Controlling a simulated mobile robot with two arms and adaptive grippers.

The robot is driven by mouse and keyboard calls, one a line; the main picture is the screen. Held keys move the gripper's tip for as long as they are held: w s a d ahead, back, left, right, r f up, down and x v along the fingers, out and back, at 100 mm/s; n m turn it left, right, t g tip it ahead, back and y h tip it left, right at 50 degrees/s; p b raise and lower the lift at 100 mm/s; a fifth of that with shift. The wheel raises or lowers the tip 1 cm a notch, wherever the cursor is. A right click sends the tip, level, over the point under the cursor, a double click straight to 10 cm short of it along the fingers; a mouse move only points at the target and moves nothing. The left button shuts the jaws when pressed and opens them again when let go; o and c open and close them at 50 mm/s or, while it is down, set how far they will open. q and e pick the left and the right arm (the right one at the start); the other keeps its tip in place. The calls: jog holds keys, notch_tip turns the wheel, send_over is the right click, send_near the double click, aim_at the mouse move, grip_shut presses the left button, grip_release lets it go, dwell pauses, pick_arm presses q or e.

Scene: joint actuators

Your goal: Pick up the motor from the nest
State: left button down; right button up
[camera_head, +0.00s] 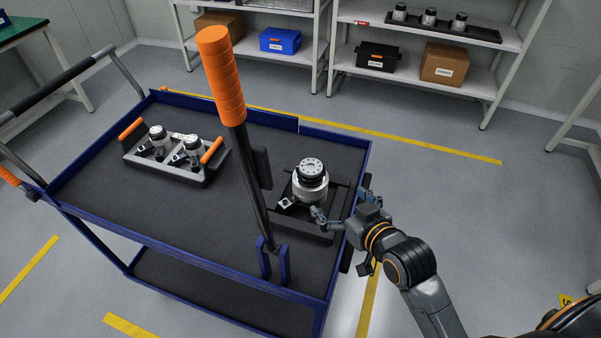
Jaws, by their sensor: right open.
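The motor (310,186), a silver cylinder with a black top and a round bolted silver face, stands upright in the dark nest (337,199) at the right end of the cart. A small dark and silver part sticks out at its lower left. My right gripper (341,205) reaches in from the right, low beside the motor. Its fingers are spread, one near the motor's lower front and one at the nest's right side. It holds nothing. I cannot tell whether a finger touches the motor. My left gripper is not in view.
The blue-rimmed cart (190,228) has a tall black lever with an orange grip (221,75) standing left of the motor. A tray with orange handles (211,150) holds two smaller actuators at the left. Shelves (445,88) with boxes stand behind. The cart's front left is clear.

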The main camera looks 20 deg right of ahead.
aim_at(318, 185)
jog(key=x, duration=0.6)
jog(key=shift+w+f, duration=0.1)
jog(key=shift+w, duration=0.15)
jog(key=p+x, duration=0.1)
jog(key=x, duration=0.1)
jog(key=shift+w+a, duration=0.25)
jog(key=shift+w, duration=0.15)
jog(key=x, duration=0.3)
jog(key=shift+f, duration=0.2)
jog(key=shift+w+a, duration=0.1)
jog(key=shift+w, duration=0.05)
jog(key=shift+c, duration=0.6)
jog(key=c, duration=1.4)
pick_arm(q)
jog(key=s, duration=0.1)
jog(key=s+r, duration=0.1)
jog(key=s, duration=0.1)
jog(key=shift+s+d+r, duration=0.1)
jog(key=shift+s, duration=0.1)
pick_arm(e)
jog(key=shift+w+r, duration=0.15)
jog(key=shift+r, duration=0.1)
jog(key=shift+c, duration=0.7)
